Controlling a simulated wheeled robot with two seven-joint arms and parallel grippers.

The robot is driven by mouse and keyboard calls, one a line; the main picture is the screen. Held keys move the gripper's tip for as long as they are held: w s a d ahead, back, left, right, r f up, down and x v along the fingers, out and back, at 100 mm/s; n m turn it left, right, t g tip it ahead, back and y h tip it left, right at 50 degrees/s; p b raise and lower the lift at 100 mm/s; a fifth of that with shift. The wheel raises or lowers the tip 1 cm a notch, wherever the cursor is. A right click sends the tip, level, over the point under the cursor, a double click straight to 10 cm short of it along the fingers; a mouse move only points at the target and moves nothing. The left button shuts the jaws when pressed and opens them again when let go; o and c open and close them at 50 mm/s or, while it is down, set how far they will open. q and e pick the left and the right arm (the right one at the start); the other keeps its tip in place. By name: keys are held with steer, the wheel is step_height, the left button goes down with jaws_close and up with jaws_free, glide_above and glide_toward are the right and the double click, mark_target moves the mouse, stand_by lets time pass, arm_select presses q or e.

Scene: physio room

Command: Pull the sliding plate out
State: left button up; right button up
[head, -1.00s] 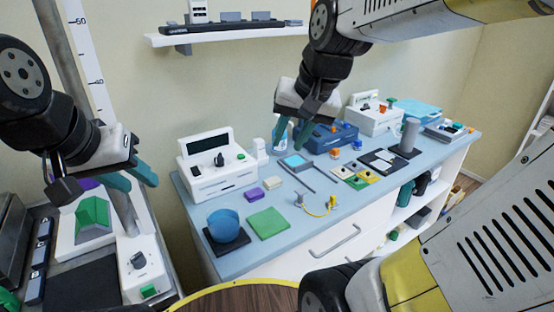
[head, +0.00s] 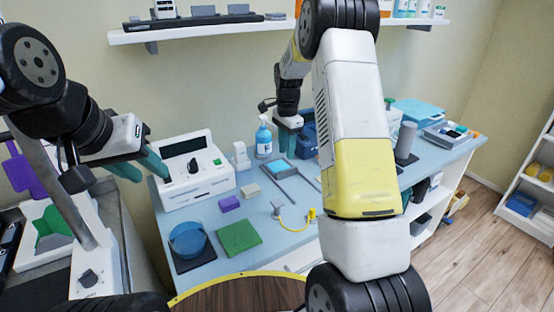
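A small plate with a light blue top (head: 279,169) lies on the blue worktop, at the back end of two thin dark rails; I take it to be the sliding plate. My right gripper (head: 291,145) hangs just above and behind this plate, fingers down; they appear slightly apart with nothing between them. I cannot tell whether they touch the plate. My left gripper (head: 142,167) is open and empty at the left, in front of the white device, far from the plate. My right arm hides the middle of the worktop.
A wall shelf (head: 210,30) is above.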

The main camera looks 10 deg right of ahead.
mark_target(286, 170)
step_height(286, 170, down, 8)
steer(key=shift+r, duration=0.1)
stand_by(0.4)
steer(key=shift+c, duration=0.4)
jaws_close()
steer(key=shift+w, duration=0.1)
stand_by(0.7)
